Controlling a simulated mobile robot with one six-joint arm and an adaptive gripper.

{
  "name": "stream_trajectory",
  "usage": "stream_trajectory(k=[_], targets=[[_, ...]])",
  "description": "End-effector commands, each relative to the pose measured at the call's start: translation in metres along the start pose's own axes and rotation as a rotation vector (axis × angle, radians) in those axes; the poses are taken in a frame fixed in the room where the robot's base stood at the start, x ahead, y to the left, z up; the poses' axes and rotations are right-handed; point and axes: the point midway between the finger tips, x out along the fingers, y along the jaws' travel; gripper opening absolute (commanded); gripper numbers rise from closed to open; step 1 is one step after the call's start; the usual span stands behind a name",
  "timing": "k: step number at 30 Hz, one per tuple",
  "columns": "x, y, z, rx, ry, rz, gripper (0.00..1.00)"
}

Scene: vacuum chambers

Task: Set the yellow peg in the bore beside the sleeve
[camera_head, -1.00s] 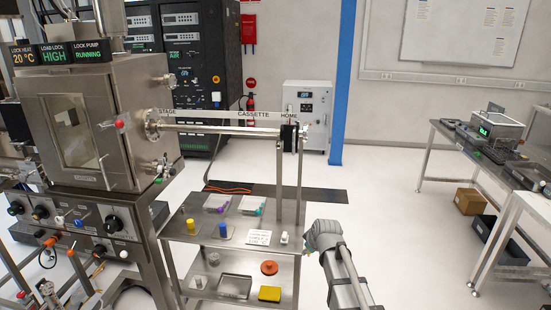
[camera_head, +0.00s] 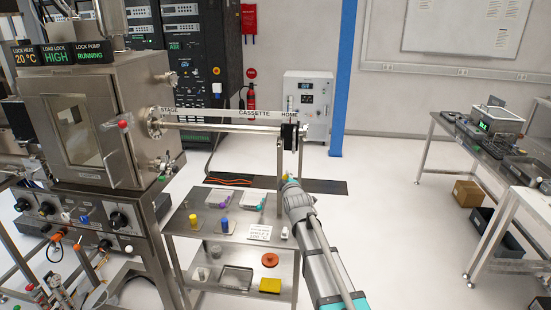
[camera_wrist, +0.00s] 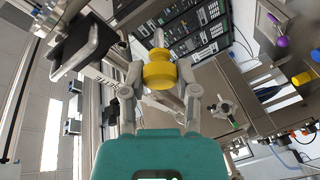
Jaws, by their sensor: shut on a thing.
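My gripper (camera_wrist: 160,85) is shut on a yellow peg (camera_wrist: 159,74), a stubby piece with a wide band, in the wrist view. A grey tip shows beyond the peg. In the head view my gripper (camera_head: 290,184) is raised over the right end of the steel cart, just below the rail's home end; the held peg is hardly visible there. Another yellow cylinder (camera_head: 193,220) stands on the cart's upper shelf beside a blue one (camera_head: 224,226). It also shows at the right of the wrist view (camera_wrist: 301,78). I cannot make out the bore or the sleeve.
The cart's upper shelf (camera_head: 205,239) also carries plates with purple and teal knobs, a white label (camera_head: 260,232) and a small white piece. Its lower shelf holds a tray, a red disc (camera_head: 270,260) and a yellow block (camera_head: 270,285). The horizontal rail (camera_head: 220,127) runs above.

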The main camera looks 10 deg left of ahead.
Motion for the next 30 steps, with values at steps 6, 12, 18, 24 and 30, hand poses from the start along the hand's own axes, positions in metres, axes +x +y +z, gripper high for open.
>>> stream_trajectory(k=[6, 12, 18, 24, 30], targets=[[0.006, 0.01, -0.014, -0.023, 0.039, 0.048, 0.03], [0.007, 0.013, -0.018, -0.029, 0.05, 0.061, 0.03], [0.009, 0.015, -0.022, -0.033, 0.061, 0.072, 0.03], [0.01, 0.018, -0.024, -0.037, 0.072, 0.079, 0.03], [0.011, 0.02, -0.027, -0.041, 0.075, 0.092, 0.03]])
